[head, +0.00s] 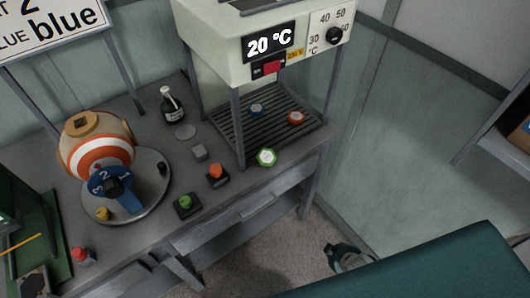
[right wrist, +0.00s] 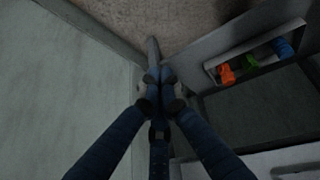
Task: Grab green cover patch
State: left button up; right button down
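The green cover patch (head: 266,157) is a small green-rimmed piece with a pale middle. It sits at the front edge of the press's slatted bed, by the front post. My right gripper (head: 345,256) is low at the right of the head view, beyond the table's right end and well apart from the patch. In the right wrist view the fingers of my right gripper (right wrist: 159,100) point away with a gap between them and nothing held. My left gripper is not in view.
A blue patch (head: 257,109) and an orange patch (head: 296,117) lie on the press bed (head: 240,127). The table (head: 235,187) also bears a bottle (head: 172,105), push buttons and a round device. A teal surface (head: 430,268) fills the lower right. Floor is clear near my right gripper.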

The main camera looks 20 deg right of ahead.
jog(key=w+a+r+t+y, duration=0.1)
jog(key=w+a+r+t, duration=0.15)
jog(key=w+r, duration=1)
jog(key=n+t+y, duration=0.2)
jog(key=y, duration=0.1)
send_near(265, 155)
jog(key=s+d+f, duration=0.2)
jog(key=s, duration=0.3)
jog(key=w+a+p, duration=0.1)
jog(key=w, duration=0.2)
jog(key=w+a, duration=0.1)
jog(key=w, duration=0.2)
jog(key=w+a+p, duration=0.1)
jog(key=w, duration=0.3)
jog(key=shift+a+p, duration=0.2)
jog(key=shift+p, duration=0.1)
jog(key=shift+w+a+f, duration=0.1)
jog(key=shift+w+f, duration=0.15)
jog(key=shift+f+p, duration=0.35)
jog(key=shift+f, duration=0.05)
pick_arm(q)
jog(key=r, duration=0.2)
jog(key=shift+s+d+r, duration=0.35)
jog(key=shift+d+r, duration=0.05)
pick_arm(e)
jog(key=shift+s+f, duration=0.15)
jog(key=shift+f, duration=0.15)
jog(key=shift+s, duration=0.1)
